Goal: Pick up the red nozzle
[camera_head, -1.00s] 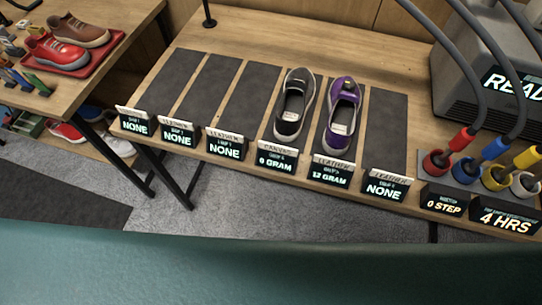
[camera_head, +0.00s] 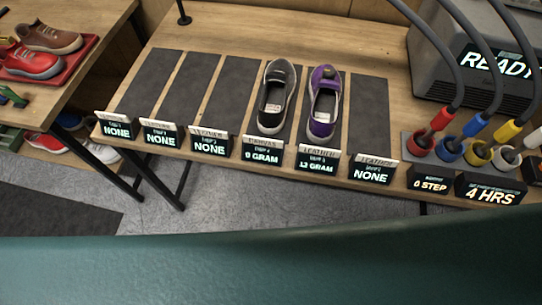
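The red nozzle (camera_head: 440,119) stands upright, a little tilted, in its holder at the right of the wooden table. A grey hose runs up from its top toward the machine. Its lower tip is hidden in a red cup (camera_head: 418,144). A blue nozzle (camera_head: 474,126) and a yellow nozzle (camera_head: 507,131) stand in similar cups to its right. Neither of my grippers is in view.
A black sneaker (camera_head: 275,97) and a purple sneaker (camera_head: 324,104) stand on dark mats on the table (camera_head: 300,28). Several small displays line the front edge. A grey machine (camera_head: 434,66) reading READY stands behind the nozzles. A red tray (camera_head: 88,46) holds shoes at left.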

